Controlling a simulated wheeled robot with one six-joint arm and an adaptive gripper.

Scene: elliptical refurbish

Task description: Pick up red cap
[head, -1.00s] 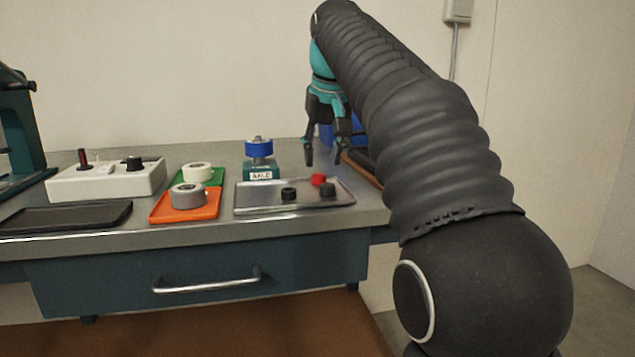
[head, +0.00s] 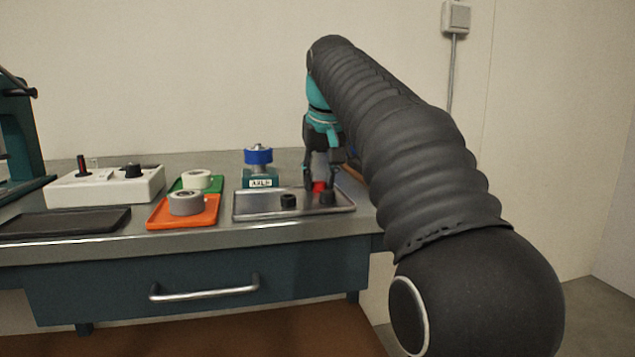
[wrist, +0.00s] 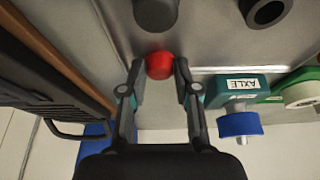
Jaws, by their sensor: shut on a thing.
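The red cap (head: 319,186) is at the back right of the metal tray (head: 250,213). In the wrist view the red cap (wrist: 160,65) sits between the two fingertips. My gripper (head: 320,181) has come down over the tray and is shut on the cap, with a finger on each side; the wrist view also shows my gripper (wrist: 159,72). The head view does not show clearly whether the cap is touching the tray.
A black cap (head: 327,197) stands close to the red cap, and a black ring (head: 288,201) is to its left. The AXLE block with a blue wheel (head: 258,156) stands behind the tray. Orange (head: 157,215) and green (head: 178,184) trays lie left.

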